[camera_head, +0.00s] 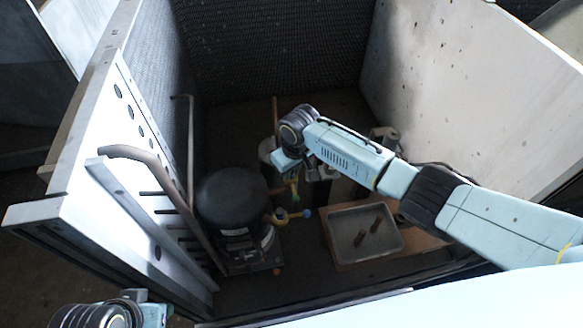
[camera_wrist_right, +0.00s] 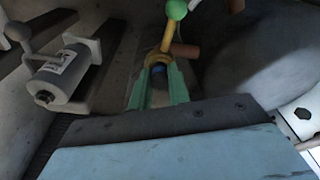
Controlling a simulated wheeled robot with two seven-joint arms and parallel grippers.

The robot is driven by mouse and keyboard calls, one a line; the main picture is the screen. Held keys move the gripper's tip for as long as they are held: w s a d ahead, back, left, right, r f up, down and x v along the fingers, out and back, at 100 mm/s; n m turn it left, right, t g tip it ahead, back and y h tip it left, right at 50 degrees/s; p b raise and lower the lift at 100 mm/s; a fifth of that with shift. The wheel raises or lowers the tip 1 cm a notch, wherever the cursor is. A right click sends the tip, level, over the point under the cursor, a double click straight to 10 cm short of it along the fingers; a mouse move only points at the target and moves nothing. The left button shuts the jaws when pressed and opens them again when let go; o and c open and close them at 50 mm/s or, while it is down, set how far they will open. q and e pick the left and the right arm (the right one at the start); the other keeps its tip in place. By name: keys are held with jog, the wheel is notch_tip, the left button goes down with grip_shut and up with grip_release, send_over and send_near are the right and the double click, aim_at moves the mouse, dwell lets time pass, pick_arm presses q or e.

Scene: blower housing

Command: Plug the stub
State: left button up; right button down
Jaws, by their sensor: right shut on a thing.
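My right gripper (camera_head: 292,180) reaches down beside the black compressor (camera_head: 230,196). A yellow stem with a green ball (camera_wrist_right: 176,10) rises just beyond the fingertips. A short copper stub (camera_wrist_right: 185,50) lies to the right of the stem. In the head view, a brass fitting (camera_head: 279,218) with a blue ball (camera_head: 306,213) is below the gripper. My left gripper's fingertips are out of view.
A grey tray (camera_head: 341,257) with two copper pieces (camera_head: 368,233) sits on a brown board (camera_head: 422,242). Housing walls stand left, back and right. A bent pipe (camera_head: 178,184) runs along the left panel. A grey cylinder (camera_wrist_right: 65,80) stands left in the wrist view.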

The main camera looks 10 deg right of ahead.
dwell(0.3)
jog(key=c, duration=0.8)
grip_release()
jog(key=shift+o, duration=0.2)
jog(key=shift+r+p, duration=3.5)
jog(key=shift+p, duration=0.6)
jog(key=shift+s+f, duration=0.1)
